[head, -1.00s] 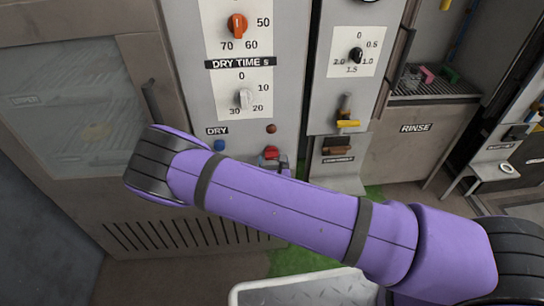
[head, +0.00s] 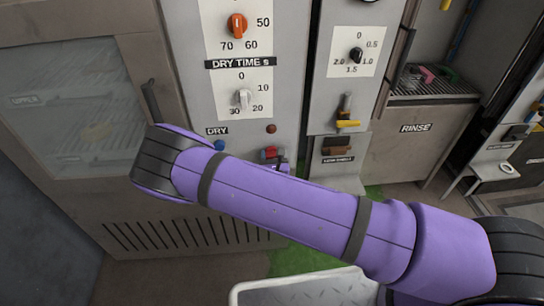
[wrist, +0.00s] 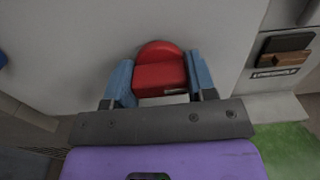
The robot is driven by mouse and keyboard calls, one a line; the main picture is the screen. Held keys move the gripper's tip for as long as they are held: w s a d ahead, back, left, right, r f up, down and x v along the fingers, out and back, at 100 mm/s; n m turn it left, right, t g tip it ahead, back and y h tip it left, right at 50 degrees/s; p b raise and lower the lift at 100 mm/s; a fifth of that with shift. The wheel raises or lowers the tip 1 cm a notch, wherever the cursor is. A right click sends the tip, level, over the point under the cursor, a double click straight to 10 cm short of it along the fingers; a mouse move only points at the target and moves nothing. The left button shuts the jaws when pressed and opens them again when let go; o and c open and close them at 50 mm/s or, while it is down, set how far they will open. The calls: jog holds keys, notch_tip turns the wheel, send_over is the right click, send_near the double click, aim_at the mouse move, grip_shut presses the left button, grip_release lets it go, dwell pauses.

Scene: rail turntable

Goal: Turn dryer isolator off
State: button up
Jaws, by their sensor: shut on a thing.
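The dryer isolator is a red handle (head: 269,153) low on the grey dryer panel, below the DRY label. My forearm hides what lies under it in the head view. In the wrist view the red handle (wrist: 160,76) sits between the two blue fingers of my gripper (wrist: 161,84), with a rounded red part behind it against the panel. My gripper is shut on the handle, one finger on each side. In the head view only a little of my gripper (head: 275,162) shows above my forearm.
A blue button (head: 219,145) and a brown-red button (head: 271,129) are on the panel above my arm. The DRY TIME dial (head: 243,98) is higher up. A neighbouring panel with a yellow lever (head: 348,124) stands to the right. A glazed cabinet door (head: 70,100) is at left.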

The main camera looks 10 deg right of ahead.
jog(key=shift+n, duration=0.3)
jog(key=n, duration=0.3)
jog(key=shift+n, duration=0.3)
jog(key=n, duration=0.4)
jog(key=shift+n, duration=0.3)
jog(key=n, duration=0.9)
jog(key=o, duration=0.9)
jog(key=shift+o, duration=0.2)
